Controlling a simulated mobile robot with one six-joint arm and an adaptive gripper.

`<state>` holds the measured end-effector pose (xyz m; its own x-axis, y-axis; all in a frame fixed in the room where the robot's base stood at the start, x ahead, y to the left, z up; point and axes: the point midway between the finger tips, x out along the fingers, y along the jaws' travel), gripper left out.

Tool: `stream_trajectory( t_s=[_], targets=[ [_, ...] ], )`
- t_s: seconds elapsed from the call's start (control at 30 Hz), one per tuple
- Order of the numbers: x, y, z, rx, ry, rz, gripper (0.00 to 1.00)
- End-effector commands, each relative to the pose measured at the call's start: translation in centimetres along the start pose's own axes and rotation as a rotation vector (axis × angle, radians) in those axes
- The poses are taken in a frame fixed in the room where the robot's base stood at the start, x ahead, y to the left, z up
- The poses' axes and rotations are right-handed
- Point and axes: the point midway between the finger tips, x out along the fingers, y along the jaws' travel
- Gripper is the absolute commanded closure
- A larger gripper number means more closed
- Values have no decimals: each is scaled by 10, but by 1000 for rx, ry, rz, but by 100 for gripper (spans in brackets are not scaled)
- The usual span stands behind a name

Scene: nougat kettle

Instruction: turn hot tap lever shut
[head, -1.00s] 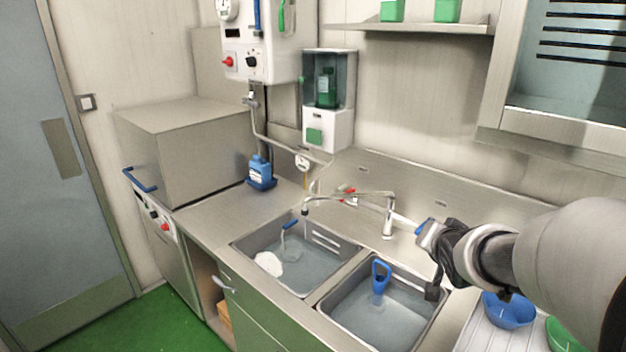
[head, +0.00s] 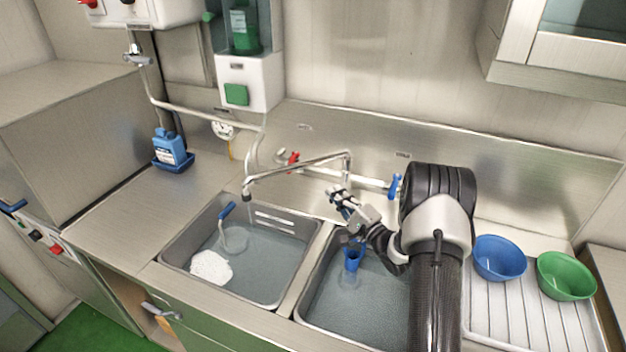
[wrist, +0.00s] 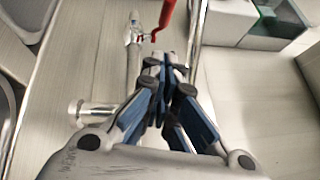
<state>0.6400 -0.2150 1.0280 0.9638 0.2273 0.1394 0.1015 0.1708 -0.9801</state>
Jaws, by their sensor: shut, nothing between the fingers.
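The red hot tap lever (head: 293,157) is on the wall pipe behind the left sink basin, left of the spout's upright. In the wrist view the red lever (wrist: 166,16) shows at the top, just beyond my fingertips, with a visible gap. My gripper (head: 336,193) is shut and empty, in front of the tap's spout (head: 300,168) and to the right of the red lever. In the wrist view my closed gripper (wrist: 165,62) points at the red lever. The blue lever (head: 395,186) is on the right end of the tap pipe.
Blue (head: 499,258) and green (head: 566,276) bowls sit on the drainer. A soap dispenser (head: 246,83) hangs behind.

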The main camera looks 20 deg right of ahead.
Motion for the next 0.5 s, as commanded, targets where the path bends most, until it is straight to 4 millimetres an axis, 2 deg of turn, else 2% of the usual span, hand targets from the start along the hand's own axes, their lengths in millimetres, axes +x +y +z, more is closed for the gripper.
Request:
stream_trajectory(
  t_s=[0.47, 0.5],
  targets=[
    [95, 2, 2, -5, -3, -1, 100],
    [100, 2, 8, -3, -4, 0, 100]
  ],
)
